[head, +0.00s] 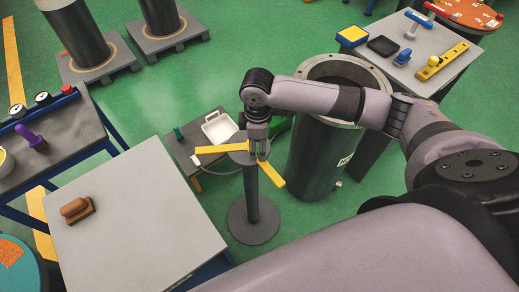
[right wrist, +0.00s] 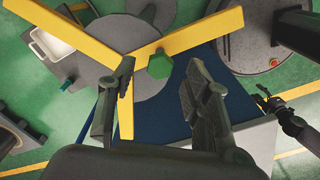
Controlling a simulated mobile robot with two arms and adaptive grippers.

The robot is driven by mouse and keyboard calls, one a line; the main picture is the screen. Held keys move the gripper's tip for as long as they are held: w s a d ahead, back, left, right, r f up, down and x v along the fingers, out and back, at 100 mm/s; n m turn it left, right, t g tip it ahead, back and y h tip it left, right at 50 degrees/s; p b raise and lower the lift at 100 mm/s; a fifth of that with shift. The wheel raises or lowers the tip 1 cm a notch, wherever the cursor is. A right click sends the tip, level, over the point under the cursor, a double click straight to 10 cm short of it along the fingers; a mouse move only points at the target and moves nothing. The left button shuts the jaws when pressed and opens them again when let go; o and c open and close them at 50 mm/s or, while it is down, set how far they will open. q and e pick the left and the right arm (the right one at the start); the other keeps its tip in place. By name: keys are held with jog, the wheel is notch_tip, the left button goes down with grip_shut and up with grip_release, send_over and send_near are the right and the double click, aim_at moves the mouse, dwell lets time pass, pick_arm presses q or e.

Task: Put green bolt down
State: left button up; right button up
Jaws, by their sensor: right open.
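The yellow arms top a dark pedestal (head: 253,196) with a round base. My right gripper (right wrist: 160,72) is open above the pedestal, with a finger on each side of the bolt head and a visible gap to both. It also shows in the head view (head: 258,155). A small dark gripper, apparently my left gripper (right wrist: 264,98), shows at the right of the right wrist view; its jaws are too small to read.
A large dark flanged cylinder (head: 325,165) stands close right of the pedestal. A low table with a white tray (head: 219,127) is behind-left. A grey table (head: 140,225) with a brown block (head: 77,210) is at left, mostly clear. Green floor lies between.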

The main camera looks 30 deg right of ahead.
jog(key=shift+d+f, duration=0.1)
jog(key=shift+f, duration=1.3)
jog(key=shift+c, duration=0.4)
grip_shut()
